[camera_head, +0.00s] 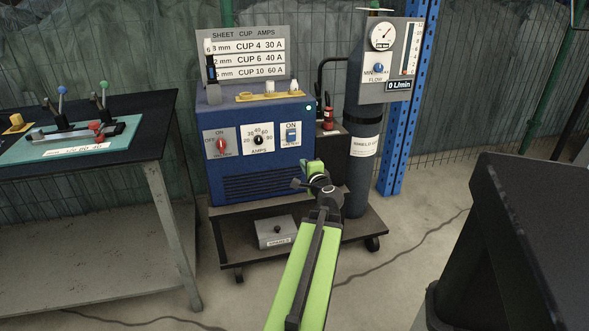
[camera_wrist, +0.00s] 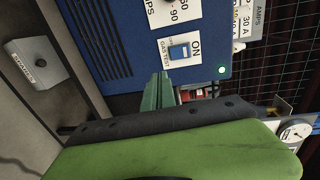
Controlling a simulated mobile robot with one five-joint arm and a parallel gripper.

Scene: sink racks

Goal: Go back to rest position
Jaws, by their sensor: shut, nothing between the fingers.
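My gripper (camera_head: 314,167) is at the end of my raised green arm in the head view. It stands in front of the lower right part of the blue welding machine (camera_head: 262,178), and I cannot tell the exact gap to it. The gripper is shut and empty. In the wrist view, my green gripper fingers (camera_wrist: 158,92) point toward the machine's front panel with its gas test switch (camera_wrist: 179,52). The view is turned on its side, and a large green part of my own arm fills the bottom.
The machine stands on a dark cart (camera_head: 240,243) with a grey box (camera_head: 276,232) on its lower deck. A gas cylinder (camera_head: 362,170) with a flow gauge is at right. A workbench (camera_head: 155,140) is at left, a dark block (camera_head: 530,230) at right. Cables cross the floor.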

